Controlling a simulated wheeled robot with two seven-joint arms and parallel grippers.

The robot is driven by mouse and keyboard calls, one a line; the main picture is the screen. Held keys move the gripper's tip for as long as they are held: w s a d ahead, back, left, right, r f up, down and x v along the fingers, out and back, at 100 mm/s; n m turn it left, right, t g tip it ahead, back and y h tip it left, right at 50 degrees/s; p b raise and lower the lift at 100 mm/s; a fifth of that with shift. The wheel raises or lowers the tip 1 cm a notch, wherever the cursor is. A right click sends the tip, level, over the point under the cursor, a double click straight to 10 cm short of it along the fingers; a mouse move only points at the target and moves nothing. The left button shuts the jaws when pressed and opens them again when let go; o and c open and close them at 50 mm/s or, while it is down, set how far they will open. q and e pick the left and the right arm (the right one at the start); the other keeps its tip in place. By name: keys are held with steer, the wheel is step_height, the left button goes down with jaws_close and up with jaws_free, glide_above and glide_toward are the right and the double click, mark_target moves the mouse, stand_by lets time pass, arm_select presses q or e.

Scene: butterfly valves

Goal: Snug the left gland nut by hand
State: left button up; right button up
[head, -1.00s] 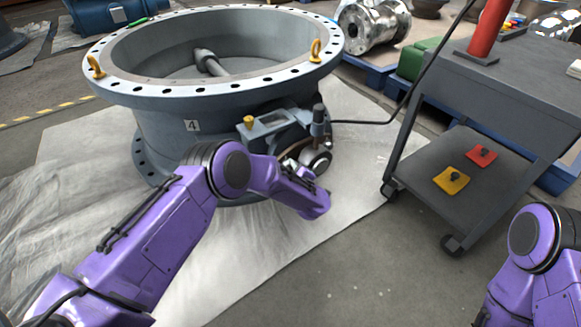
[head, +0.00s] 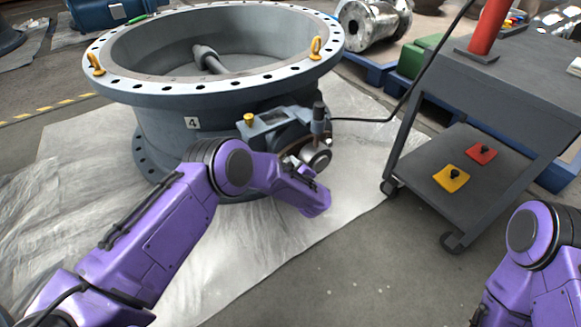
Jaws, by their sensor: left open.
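The large grey valve body (head: 155,130), marked with a 4, stands on pale sheeting with its round flange up. A bracket (head: 280,122) with a yellow knob juts from its near side, beside a dark upright cylinder with a cable. Below it is a round silver-and-black part (head: 317,157). My left arm reaches in from the lower left, and my left gripper (head: 293,162) is open, close against this neck area. The gland nuts are too small or hidden behind my wrist to make out, and I cannot tell whether the fingers touch one. My right gripper is out of view; only my right arm shows at the right edge.
A dark grey wheeled cart (head: 500,110) stands at the right, with a red cylinder (head: 488,28) on top and yellow (head: 452,179) and red (head: 481,154) pieces on its lower shelf. A black cable runs from the valve past the cart. Floor in front is clear.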

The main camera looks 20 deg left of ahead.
arm_select(q)
steer(key=p+v, duration=0.4)
steer(key=v, duration=0.6)
steer(key=shift+s, duration=0.15)
steer(key=s+a+f+m+g+h, duration=0.1)
steer(key=s+a+f+m+h, duration=0.15)
steer(key=s+f+m, duration=0.35)
steer(key=s+a+f+m+g+h, duration=0.1)
steer(key=s+a+f+h, duration=0.15)
steer(key=s+f, duration=0.45)
steer(key=s+a+r+m+g, duration=0.1)
steer(key=s+a+g, duration=0.3)
steer(key=s, duration=0.8)
steer(key=s+a+r+m+g, duration=0.15)
steer(key=s+a, duration=0.45)
steer(key=s, duration=0.7)
step_height(320, 180, up, 32)
steer(key=a+p, duration=0.1)
steer(key=p, duration=3.1)
steer(key=shift+g+p, duration=0.4)
steer(key=shift+g, duration=0.05)
